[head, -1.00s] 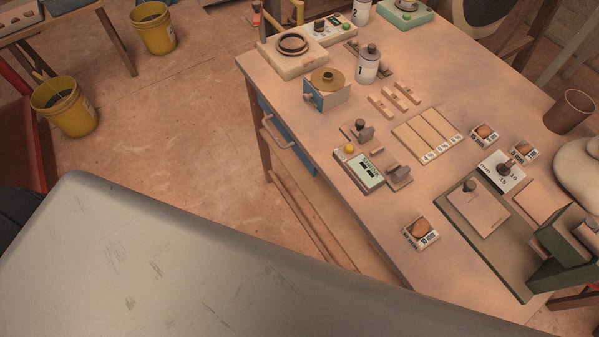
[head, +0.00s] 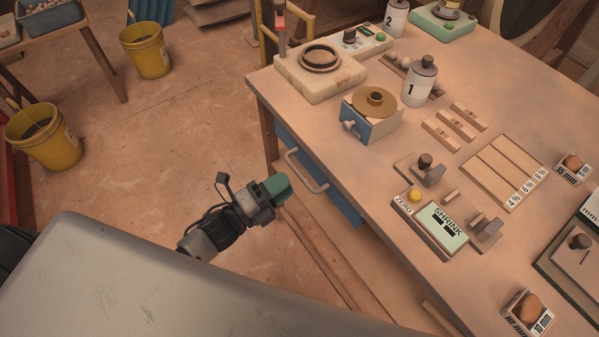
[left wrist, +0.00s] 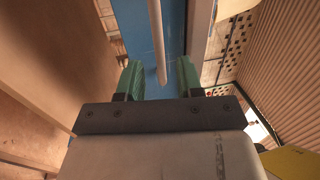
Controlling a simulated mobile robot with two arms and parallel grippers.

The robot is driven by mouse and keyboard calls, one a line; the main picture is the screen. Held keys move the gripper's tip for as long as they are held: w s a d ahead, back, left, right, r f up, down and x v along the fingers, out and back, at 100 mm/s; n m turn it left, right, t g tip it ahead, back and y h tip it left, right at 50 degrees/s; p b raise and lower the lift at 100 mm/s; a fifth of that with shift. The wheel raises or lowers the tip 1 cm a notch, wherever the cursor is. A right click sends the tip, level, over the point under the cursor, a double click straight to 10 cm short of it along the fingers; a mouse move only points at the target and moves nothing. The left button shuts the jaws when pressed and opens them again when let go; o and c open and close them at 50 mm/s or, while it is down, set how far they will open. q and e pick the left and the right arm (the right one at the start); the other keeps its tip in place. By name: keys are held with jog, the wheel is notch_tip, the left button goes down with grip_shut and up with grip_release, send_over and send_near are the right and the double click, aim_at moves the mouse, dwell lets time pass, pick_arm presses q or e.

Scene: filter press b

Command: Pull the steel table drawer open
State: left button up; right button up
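The blue drawer (head: 342,204) sits under the near left edge of the table (head: 400,270). Its front looks flush with the table frame, so it appears closed. A pale bar handle (head: 306,172) stands out from the drawer front. My left gripper (head: 272,187) is just left of the handle, with its green fingers towards the drawer. In the left wrist view, the two green fingers (left wrist: 158,78) are apart, and the handle (left wrist: 157,40) runs between their lines, against the blue drawer front (left wrist: 174,30). Contact cannot be told. My right gripper is out of view.
The tabletop holds a blue box with a brass disc (head: 372,115), a bottle marked 1 (head: 420,82), a shrink gauge (head: 443,225) and wooden strips (head: 500,170). Yellow buckets (head: 146,50) stand on the floor at the left. Floor left of the drawer is clear.

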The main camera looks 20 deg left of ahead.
aim_at(299, 173)
pick_arm(q)
jog(key=x, duration=0.5)
grip_shut()
